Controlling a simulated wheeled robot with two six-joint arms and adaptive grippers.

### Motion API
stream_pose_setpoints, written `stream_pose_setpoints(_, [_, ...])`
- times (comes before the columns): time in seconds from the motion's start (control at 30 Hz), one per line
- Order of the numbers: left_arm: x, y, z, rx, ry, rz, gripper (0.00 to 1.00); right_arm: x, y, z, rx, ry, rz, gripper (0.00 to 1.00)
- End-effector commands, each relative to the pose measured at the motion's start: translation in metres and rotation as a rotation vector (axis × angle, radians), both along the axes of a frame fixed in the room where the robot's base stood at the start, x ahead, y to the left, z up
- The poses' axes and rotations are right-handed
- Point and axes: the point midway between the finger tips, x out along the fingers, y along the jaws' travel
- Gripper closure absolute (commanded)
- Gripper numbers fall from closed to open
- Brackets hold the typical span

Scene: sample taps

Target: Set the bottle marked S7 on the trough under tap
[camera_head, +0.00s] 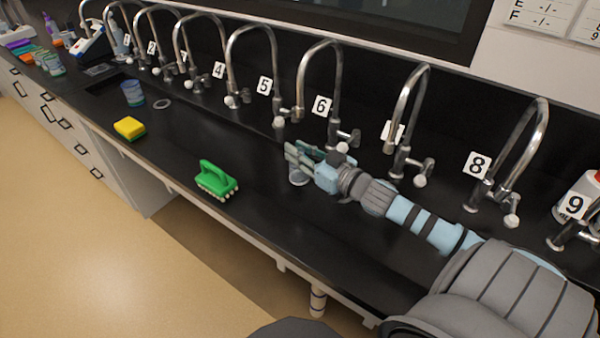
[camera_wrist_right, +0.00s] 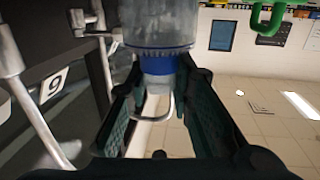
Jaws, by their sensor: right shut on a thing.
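My right gripper (camera_head: 304,155) is shut on a clear bottle (camera_head: 298,176), in front of tap 6 (camera_head: 319,85). In the right wrist view the bottle (camera_wrist_right: 160,25) shows a clear body and a blue collar between the two dark fingers (camera_wrist_right: 165,115). I cannot read any mark on it. In the head view its lower part shows below the fingers, close to the black counter; I cannot tell whether it touches. Tap 7 (camera_head: 408,105) stands right of tap 6, its number plate mostly hidden by its pipe. My left gripper is out of view.
Numbered taps line the back of the black counter (camera_head: 250,210), with tap 8 (camera_head: 525,150) on the right. A green brush (camera_head: 215,180) and a yellow sponge (camera_head: 129,128) lie near the front edge. A blue cup (camera_head: 132,93) stands farther left.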

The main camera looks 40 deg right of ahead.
Motion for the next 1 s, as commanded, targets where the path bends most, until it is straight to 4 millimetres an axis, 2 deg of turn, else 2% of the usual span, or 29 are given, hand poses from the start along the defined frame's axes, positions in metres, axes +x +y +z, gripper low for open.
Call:
stream_pose_setpoints(0.03, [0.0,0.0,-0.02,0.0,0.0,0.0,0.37,0.0,-0.001,-0.022,0.0,0.004,-0.003,1.0])
stream_pose_setpoints(0.13, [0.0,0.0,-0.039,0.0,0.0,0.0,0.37,0.0,-0.001,-0.039,0.0,0.003,-0.003,1.0])
stream_pose_setpoints(0.5, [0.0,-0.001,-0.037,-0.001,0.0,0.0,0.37,-0.001,-0.001,-0.038,0.001,0.004,-0.003,1.0])
stream_pose_setpoints(0.53, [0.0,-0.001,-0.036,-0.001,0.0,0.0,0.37,-0.001,-0.001,-0.037,0.001,0.004,-0.003,0.75])
stream_pose_setpoints(0.63, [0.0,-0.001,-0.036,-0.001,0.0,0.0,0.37,-0.001,-0.001,-0.036,0.001,0.004,-0.003,0.59])
stream_pose_setpoints(1.0, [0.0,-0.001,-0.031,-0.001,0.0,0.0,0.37,-0.001,-0.001,-0.032,0.001,0.004,-0.003,0.59])
